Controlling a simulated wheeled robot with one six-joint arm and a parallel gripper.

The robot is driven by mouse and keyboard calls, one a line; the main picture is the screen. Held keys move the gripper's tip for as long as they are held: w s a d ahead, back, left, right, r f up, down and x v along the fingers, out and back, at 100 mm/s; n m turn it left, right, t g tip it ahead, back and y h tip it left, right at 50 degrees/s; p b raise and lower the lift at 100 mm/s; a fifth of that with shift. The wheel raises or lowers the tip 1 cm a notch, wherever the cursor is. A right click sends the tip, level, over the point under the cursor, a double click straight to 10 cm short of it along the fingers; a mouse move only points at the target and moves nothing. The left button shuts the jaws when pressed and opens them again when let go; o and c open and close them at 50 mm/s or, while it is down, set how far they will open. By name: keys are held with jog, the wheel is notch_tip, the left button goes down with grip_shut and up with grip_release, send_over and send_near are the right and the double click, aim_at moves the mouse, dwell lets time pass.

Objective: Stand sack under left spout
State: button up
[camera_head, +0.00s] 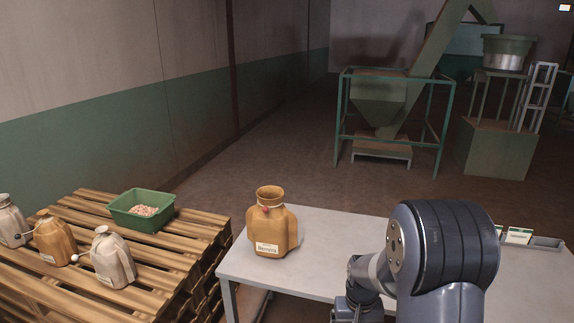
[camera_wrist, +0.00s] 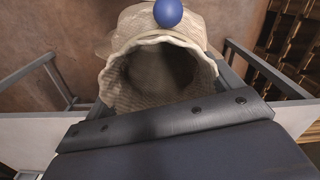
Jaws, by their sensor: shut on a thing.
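A pale cream sack (camera_wrist: 122,95) with a wide open mouth fills the middle of the wrist view. A blue ball (camera_wrist: 168,12) sits at its far rim. The inside looks shadowed, and I see no nuts in it. My gripper (camera_wrist: 160,84) is shut on this sack; the dark palm hides its near side. The held sack does not show in the head view. At the back, a green hopper (camera_head: 380,98) hangs in a green frame and narrows downward. I cannot tell which spout is the left one.
A tan labelled sack (camera_head: 272,228) stands on the grey table (camera_head: 330,235). A wooden pallet stack (camera_head: 190,232) at left holds several sacks and a green bin (camera_head: 126,217) of nuts. A grey tray (camera_head: 545,243) lies at right. Open floor (camera_head: 270,150) lies beyond.

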jog(key=f, duration=0.1)
jog(key=a+f, duration=0.1)
jog(key=f, duration=0.1)
jog(key=shift+a+n, duration=0.3)
dwell(0.6)
